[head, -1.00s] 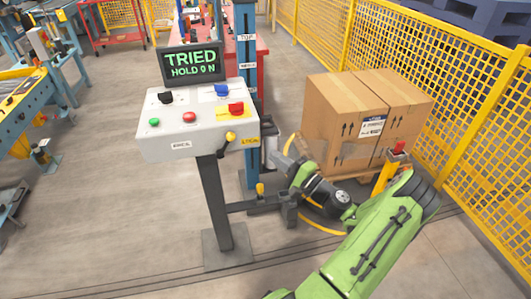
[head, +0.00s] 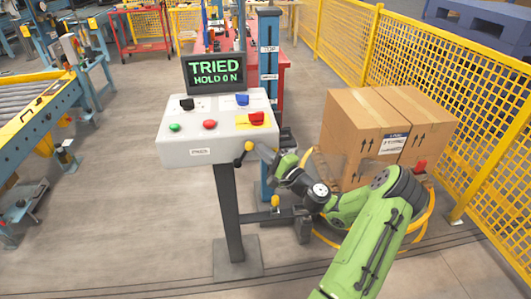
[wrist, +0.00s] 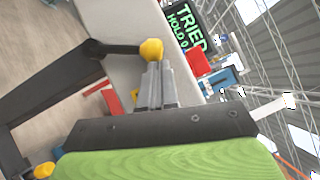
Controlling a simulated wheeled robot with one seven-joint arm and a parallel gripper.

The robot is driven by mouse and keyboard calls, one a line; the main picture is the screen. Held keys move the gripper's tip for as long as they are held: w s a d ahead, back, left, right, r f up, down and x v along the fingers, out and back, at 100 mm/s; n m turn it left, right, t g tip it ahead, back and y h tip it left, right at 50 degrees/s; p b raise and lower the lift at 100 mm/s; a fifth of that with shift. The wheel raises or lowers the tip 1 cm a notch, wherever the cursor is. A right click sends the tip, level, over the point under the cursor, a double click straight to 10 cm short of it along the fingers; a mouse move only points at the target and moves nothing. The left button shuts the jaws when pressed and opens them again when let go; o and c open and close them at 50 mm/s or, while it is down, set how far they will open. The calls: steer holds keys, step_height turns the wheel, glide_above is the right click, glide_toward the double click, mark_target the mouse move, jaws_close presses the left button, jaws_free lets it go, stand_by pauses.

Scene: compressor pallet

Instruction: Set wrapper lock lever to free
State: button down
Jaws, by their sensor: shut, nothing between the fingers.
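The wrapper lock lever is a short black arm with a yellow knob (head: 249,146), on the lower front right of the grey control box (head: 190,146). In the wrist view the knob (wrist: 151,49) is at the end of the black arm, right at my fingertips. My gripper (head: 266,150) is shut and empty, just right of the knob in the head view. In the wrist view its closed fingers (wrist: 155,68) point at the knob; I cannot tell whether they touch it. The lever's lock label is hidden now.
The box top carries a green button (head: 175,127), a red button (head: 210,124) and other controls. Wrapped cartons (head: 350,130) and yellow fencing (head: 480,110) are right.

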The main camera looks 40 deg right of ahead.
mark_target(221, 142)
steer(key=shift+a+r, duration=0.1)
steer(key=shift+w+a+r+n+p, duration=0.1)
steer(key=shift+w+r+n+p, duration=0.1)
steer(key=shift+n+p, duration=0.15)
steer(key=shift+g, duration=0.3)
steer(key=shift+w+a+r+n+g+p, duration=0.2)
steer(key=shift+a+r+n+g+p, duration=0.1)
steer(key=shift+r+n+p, duration=0.3)
steer(key=shift+w+a+r+n+g+p, duration=0.15)
steer(key=shift+a+r+n+g+p, duration=0.15)
steer(key=shift+p, duration=0.35)
steer(key=shift+w+a+r+n+g+p, duration=0.35)
steer(key=shift+a+n+p, duration=0.1)
steer(key=shift+n+p, duration=0.15)
steer(key=shift+w+a+r+n+g+p, duration=0.25)
steer(key=shift+a+n+g+p, duration=0.1)
steer(key=shift+a+n+p, duration=0.15)
steer(key=shift+w+a+r+n+g+h+p, duration=0.15)
steer(key=shift+w+a+n+g+p, duration=0.15)
steer(key=shift+a+n+g+p, duration=0.15)
steer(key=shift+w+a+r+n+g+h+p, duration=0.15)
steer(key=shift+w+a+n+g+p, duration=0.15)
steer(key=shift+a+n+g, duration=0.15)
steer(key=shift+w+a+f+n+g+h, duration=0.1)
steer(key=shift+w+a+n+g+h, duration=0.3)
steer(key=shift+w+a+n+g, duration=0.4)
steer(key=shift+w+a+f, duration=0.15)
steer(key=shift+a, duration=0.4)
steer(key=shift+a, duration=0.1)
